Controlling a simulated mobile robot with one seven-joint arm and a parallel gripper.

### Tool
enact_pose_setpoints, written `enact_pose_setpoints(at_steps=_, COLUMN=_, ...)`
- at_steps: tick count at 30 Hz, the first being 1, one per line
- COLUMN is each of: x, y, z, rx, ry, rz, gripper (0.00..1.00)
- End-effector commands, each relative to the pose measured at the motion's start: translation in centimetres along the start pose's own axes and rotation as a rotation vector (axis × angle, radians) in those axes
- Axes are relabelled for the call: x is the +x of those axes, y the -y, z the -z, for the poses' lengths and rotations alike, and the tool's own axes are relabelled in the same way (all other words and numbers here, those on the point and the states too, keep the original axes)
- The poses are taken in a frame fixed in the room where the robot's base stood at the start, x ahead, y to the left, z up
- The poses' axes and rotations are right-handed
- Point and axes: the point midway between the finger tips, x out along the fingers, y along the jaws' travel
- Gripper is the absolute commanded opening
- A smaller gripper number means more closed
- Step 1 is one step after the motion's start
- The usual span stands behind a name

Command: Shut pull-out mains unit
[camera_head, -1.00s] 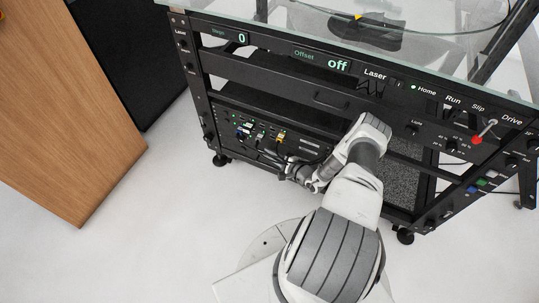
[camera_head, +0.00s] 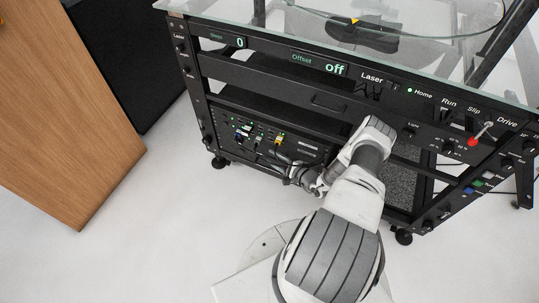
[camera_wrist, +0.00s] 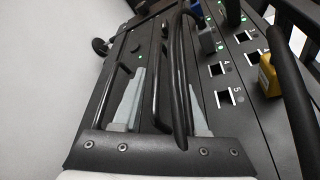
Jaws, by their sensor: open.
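The mains unit is not clearly told apart from the stacked dark panels low in the rack. The panel with numbered sockets and coloured plugs (camera_head: 262,136) is at the rack's lower left, and its sockets also show close up in the wrist view (camera_wrist: 224,72). My gripper (camera_wrist: 162,98) is open, its two pale fingers apart just in front of a dark panel. Black bars or cables run between and beside the fingers; I cannot tell whether they touch. In the head view my gripper (camera_head: 297,174) is small and partly hidden by my wrist.
The rack's glass top (camera_head: 270,18) overhangs the front. A drawer with a handle (camera_head: 328,104) is above. A wooden cabinet (camera_head: 70,110) stands at the left. The pale floor (camera_head: 150,230) in front is open.

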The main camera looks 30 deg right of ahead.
Motion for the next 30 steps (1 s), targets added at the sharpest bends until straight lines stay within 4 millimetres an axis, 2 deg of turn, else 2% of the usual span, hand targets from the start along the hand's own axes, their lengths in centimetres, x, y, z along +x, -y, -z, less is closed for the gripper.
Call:
enact_pose_setpoints(at_steps=1, x=-1.3, y=0.3, z=-0.1, rx=0.003, ry=-0.004, rz=0.000, gripper=0.42)
enact_pose_setpoints(at_steps=9, x=-8.0, y=0.2, z=-0.1, rx=0.002, ry=-0.004, rz=-0.002, gripper=0.42)
enact_pose_setpoints(at_steps=15, x=-12.2, y=0.1, z=-0.1, rx=0.002, ry=-0.003, rz=-0.002, gripper=0.42)
enact_pose_setpoints(at_steps=21, x=-14.5, y=0.0, z=-0.1, rx=0.001, ry=-0.002, rz=-0.003, gripper=0.42)
enact_pose_setpoints(at_steps=30, x=-14.9, y=-0.1, z=-0.1, rx=0.001, ry=0.000, rz=-0.003, gripper=0.42)
